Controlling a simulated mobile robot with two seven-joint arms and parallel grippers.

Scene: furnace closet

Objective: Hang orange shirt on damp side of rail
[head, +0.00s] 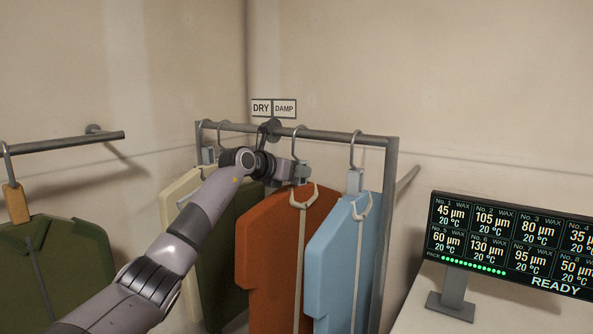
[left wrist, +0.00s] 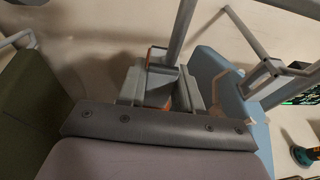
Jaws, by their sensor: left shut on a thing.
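The orange shirt (head: 280,250) is upright on the right side of the rail (head: 335,136), under the DAMP sign (head: 285,108). Its hook (head: 296,140) reaches up to the rail and looks to be over the bar; I cannot tell whether it bears the weight. My left gripper (head: 300,173) is shut on the hanger block just above the shirt's collar. In the left wrist view the jaws (left wrist: 160,88) close around the block, with a little orange (left wrist: 157,55) showing. The DRY sign (head: 262,108) is left of it. My right gripper is not in view.
A light blue shirt (head: 343,260) hangs close on the right. A cream shirt (head: 178,205) and a dark green shirt (head: 222,240) hang left of the divider (head: 270,128). An olive shirt (head: 60,270) hangs from a wall bar (head: 65,143). A display (head: 510,245) stands at right.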

